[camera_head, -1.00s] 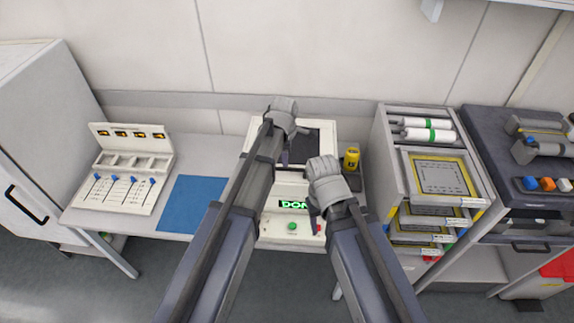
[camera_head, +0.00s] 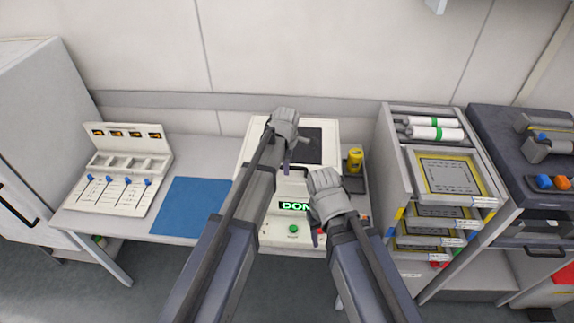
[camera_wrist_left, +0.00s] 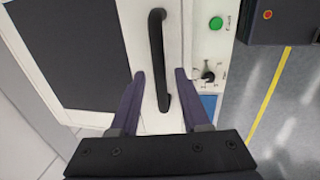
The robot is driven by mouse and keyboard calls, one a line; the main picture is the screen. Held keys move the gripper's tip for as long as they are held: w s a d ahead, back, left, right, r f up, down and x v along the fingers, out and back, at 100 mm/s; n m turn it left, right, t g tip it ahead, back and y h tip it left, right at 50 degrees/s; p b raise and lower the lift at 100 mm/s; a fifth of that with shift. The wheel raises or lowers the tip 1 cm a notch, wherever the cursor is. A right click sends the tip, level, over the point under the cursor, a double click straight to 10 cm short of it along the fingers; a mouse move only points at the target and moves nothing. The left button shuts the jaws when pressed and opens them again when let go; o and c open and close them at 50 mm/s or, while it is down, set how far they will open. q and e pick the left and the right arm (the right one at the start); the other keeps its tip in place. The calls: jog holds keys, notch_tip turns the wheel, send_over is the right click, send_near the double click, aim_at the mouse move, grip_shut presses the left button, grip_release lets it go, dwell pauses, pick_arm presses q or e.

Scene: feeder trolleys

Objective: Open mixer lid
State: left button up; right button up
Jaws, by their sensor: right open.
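The mixer is the white machine with a lid (camera_head: 315,145) that has a dark panel; the lid looks shut. Its front has a green-lit display (camera_head: 294,206) and a green button (camera_head: 293,229). In the left wrist view, the black bar handle (camera_wrist_left: 157,50) runs along the lid's edge. My left gripper (camera_head: 287,168) is over the lid's front part. In its wrist view, its open fingers (camera_wrist_left: 160,78) stand either side of the handle, with gaps on both sides. My right gripper (camera_head: 316,238) is open and empty at the mixer's front, right of the display. My arms hide part of the mixer.
A blue mat (camera_head: 190,207) and a white panel with blue knobs (camera_head: 120,180) lie left on the bench. A yellow can (camera_head: 355,159) stands just right of the mixer. A tray rack (camera_head: 410,150) stands further right.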

pick_arm(q)
grip_shut()
dwell(1.2)
